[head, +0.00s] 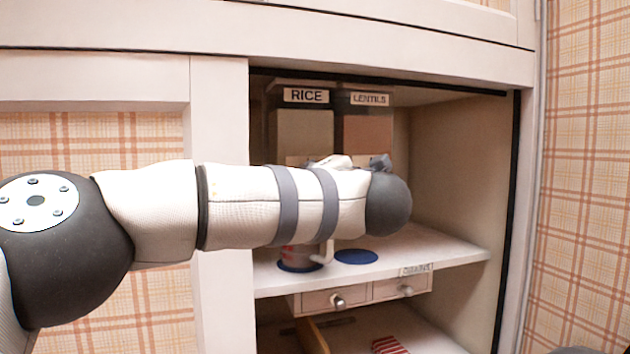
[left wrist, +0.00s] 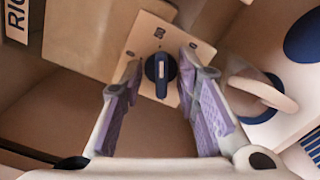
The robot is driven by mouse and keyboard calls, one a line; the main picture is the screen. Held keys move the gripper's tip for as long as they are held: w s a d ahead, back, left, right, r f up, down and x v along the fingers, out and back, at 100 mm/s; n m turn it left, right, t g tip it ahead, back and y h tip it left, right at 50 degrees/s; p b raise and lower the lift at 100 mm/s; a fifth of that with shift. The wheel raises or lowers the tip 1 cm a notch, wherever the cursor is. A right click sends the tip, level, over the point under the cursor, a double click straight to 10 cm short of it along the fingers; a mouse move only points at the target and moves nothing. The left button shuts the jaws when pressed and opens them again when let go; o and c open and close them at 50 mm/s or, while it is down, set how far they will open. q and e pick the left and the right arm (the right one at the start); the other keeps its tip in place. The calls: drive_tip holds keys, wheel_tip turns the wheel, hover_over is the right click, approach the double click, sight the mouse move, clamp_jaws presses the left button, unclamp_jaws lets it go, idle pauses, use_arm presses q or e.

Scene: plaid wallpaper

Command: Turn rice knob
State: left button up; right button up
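The rice dispenser (head: 303,130) stands on the cupboard shelf under a RICE label. My left forearm hides its lower part in the head view. In the left wrist view, a dark blue rice knob (left wrist: 160,70) sits on a tan plate below the dispenser box (left wrist: 95,35). My left gripper (left wrist: 160,62) is open, with one purple-padded finger on each side of the knob. Gaps show between the fingers and the knob; I cannot tell the exact depth. In the head view that gripper is mostly hidden behind my arm. My right gripper is not in view.
A lentils dispenser (head: 368,132) stands right of the rice one. A mug (head: 297,255) sits on a blue coaster below, and another blue coaster (head: 356,257) lies bare. Small drawers (head: 335,300) hang under the shelf. The cupboard's right wall (head: 455,160) bounds the space.

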use_arm(q)
drive_tip(key=v, duration=1.2)
